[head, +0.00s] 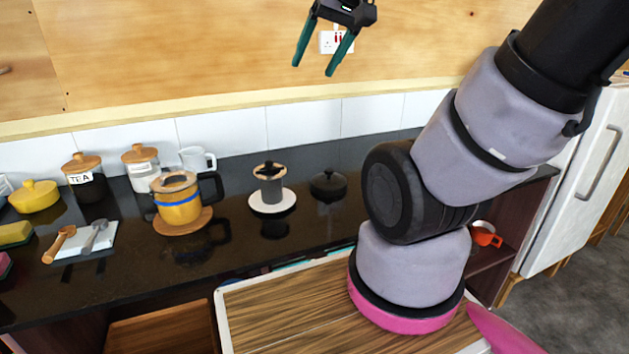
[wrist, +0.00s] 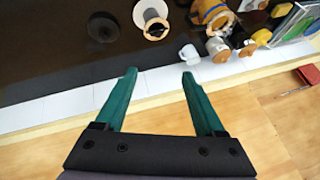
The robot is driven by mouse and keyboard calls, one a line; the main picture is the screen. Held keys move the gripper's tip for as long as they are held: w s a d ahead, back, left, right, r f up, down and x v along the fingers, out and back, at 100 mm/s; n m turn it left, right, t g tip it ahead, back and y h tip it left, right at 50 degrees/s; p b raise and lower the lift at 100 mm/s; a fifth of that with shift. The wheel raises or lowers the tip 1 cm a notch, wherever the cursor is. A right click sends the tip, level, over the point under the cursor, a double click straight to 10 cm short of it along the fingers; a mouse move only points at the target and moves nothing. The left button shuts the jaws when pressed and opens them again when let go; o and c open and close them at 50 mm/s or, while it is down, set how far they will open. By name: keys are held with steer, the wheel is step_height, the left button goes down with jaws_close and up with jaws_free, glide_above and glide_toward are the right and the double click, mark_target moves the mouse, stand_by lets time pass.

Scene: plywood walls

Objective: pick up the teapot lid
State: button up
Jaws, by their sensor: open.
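A small round black lid with a knob (head: 328,184), which looks like the teapot lid, lies on the dark counter near the middle. It also shows in the wrist view (wrist: 103,27), at the upper left and beyond my fingertips. My gripper (head: 315,68) is high in front of the wall, well above the counter. Its teal fingers are apart with nothing between them, as the wrist view also shows (wrist: 159,73). A yellow pot with a blue band (head: 180,208) stands on a wooden coaster to the left.
A grey cup-like vessel (head: 271,187) stands on a white saucer (head: 273,205), left of the lid. Jars, a white mug (head: 198,159), a yellow dish (head: 35,196) and utensils fill the counter's left. The counter (head: 340,228) is clear in front of the lid. The wall is close behind.

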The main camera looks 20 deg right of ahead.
steer(key=w+d+f+n+g, duration=0.2)
steer(key=w+d+f+n, duration=0.2)
steer(key=w+f, duration=0.3)
steer(key=n+g, duration=0.1)
steer(key=n, duration=0.6)
glide_toward(329, 169)
steer(key=f, duration=0.1)
steer(key=w+f, duration=0.1)
steer(key=shift+d+f+y, duration=0.15)
steer(key=shift+f+y, duration=0.25)
steer(key=shift+s+x, duration=0.2)
steer(key=shift+x, duration=2.8)
steer(key=shift+a, duration=0.2)
jaws_close()
